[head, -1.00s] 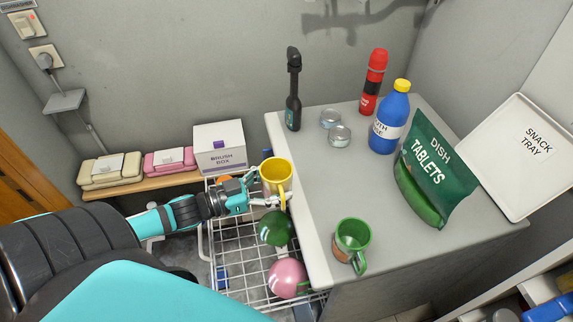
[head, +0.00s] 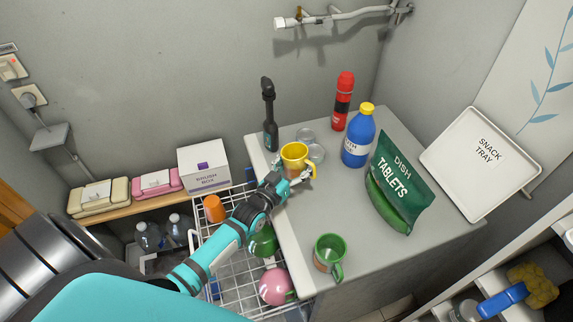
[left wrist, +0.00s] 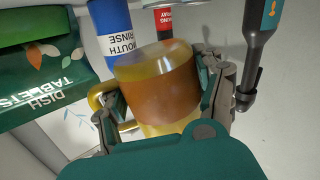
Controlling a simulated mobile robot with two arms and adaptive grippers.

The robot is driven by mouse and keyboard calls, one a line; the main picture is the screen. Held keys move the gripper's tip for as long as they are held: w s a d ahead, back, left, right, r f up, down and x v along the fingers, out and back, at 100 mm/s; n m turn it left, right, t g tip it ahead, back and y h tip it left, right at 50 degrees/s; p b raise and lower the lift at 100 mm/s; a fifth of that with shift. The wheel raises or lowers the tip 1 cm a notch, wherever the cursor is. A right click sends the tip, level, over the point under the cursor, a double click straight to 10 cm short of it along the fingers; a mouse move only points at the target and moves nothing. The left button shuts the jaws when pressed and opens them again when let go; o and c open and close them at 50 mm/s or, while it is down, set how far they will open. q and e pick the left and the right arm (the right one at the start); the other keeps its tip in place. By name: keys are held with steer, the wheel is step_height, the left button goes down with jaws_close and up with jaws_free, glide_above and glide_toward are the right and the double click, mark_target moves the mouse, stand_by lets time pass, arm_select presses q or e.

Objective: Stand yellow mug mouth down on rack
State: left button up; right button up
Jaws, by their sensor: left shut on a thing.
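The yellow mug (head: 296,152) is over the grey counter in the head view, with its mouth up and its handle to the right. My left gripper (head: 293,177) is shut on it, with a finger on either side. In the left wrist view the mug (left wrist: 158,85) fills the middle between the fingers of my left gripper (left wrist: 165,95), and a brown band shows around its body. Whether its base touches the counter is hidden. The white wire rack (head: 239,272) lies left of and below the counter. My right gripper is not in view.
On the rack are an orange mug (head: 213,208), a green one (head: 263,243) and a pink one (head: 276,287). Another green mug (head: 329,254) stands upright on the counter.

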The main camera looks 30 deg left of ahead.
arm_select(q)
steer(key=n+b, duration=0.1)
steer(key=n, duration=0.3)
steer(key=n+b, duration=0.2)
steer(key=n, duration=0.2)
steer(key=n+b, duration=0.2)
steer(key=n, duration=0.2)
steer(key=shift+d+h, duration=0.3)
steer(key=n+b, duration=0.1)
steer(key=n, duration=0.2)
steer(key=shift+r+t, duration=0.2)
steer(key=shift+t, duration=0.1)
steer(key=n, duration=0.6)
steer(key=shift+r+n, duration=0.3)
steer(key=shift+r, duration=0.1)
steer(key=n, duration=0.3)
steer(key=shift+a+r+n, duration=0.1)
steer(key=shift+r+n, duration=0.15)
steer(key=shift+n, duration=0.05)
steer(key=n, duration=0.2)
steer(key=n+p, duration=0.1)
steer(key=n, duration=0.2)
steer(key=shift+a+r+t, duration=0.15)
steer(key=shift+r+t, duration=0.05)
steer(key=shift+t, duration=0.1)
steer(key=n+p, duration=0.1)
steer(key=n, duration=0.2)
steer(key=shift+a, duration=0.15)
steer(key=shift+f+n, duration=0.15)
steer(key=shift+n, duration=0.45)
